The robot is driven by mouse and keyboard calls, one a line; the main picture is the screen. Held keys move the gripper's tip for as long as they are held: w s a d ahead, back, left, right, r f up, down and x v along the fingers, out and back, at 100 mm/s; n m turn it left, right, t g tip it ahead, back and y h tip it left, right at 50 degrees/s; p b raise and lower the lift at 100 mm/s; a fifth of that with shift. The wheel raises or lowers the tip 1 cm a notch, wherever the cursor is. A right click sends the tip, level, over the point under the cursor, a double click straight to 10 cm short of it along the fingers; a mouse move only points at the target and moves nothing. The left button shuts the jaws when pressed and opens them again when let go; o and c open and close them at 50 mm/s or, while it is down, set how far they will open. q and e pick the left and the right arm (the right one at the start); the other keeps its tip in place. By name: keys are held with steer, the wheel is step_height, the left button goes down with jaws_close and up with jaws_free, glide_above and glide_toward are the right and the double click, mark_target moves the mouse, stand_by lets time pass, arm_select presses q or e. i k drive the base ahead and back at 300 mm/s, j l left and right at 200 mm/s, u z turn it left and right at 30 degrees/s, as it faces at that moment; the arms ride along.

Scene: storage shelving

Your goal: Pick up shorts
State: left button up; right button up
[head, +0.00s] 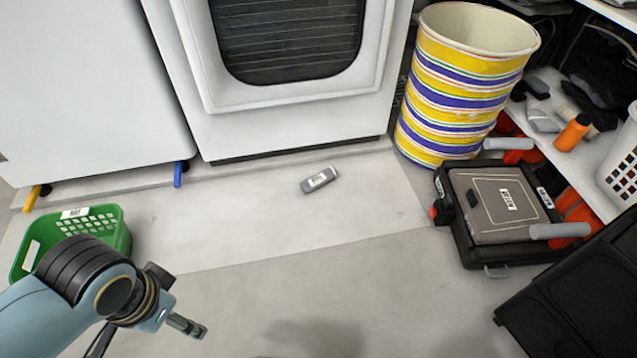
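I see no shorts in the head view. My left arm comes in from the lower left, in front of the green basket. My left gripper (185,326) is at its end above the floor, seen from the side and partly cut off or hidden, so I cannot tell whether it is open or shut. No object shows in it. My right gripper is not in view.
A small grey bottle-like item (320,180) lies on the floor before a white appliance (295,120). A green basket (122,238) stands at left. A striped bin (462,85), a black case (500,205) and shelving (550,150) line the right.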

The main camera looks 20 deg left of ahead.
mark_target(309, 185)
steer(key=i+u, duration=0.1)
steer(key=u, duration=1.4)
steer(key=i+l, duration=0.35)
steer(key=i+l+u, duration=0.1)
steer(key=i+l, duration=0.2)
steer(key=l, duration=0.25)
steer(key=i+l, duration=0.35)
steer(key=l, duration=0.15)
steer(key=j+u, duration=0.05)
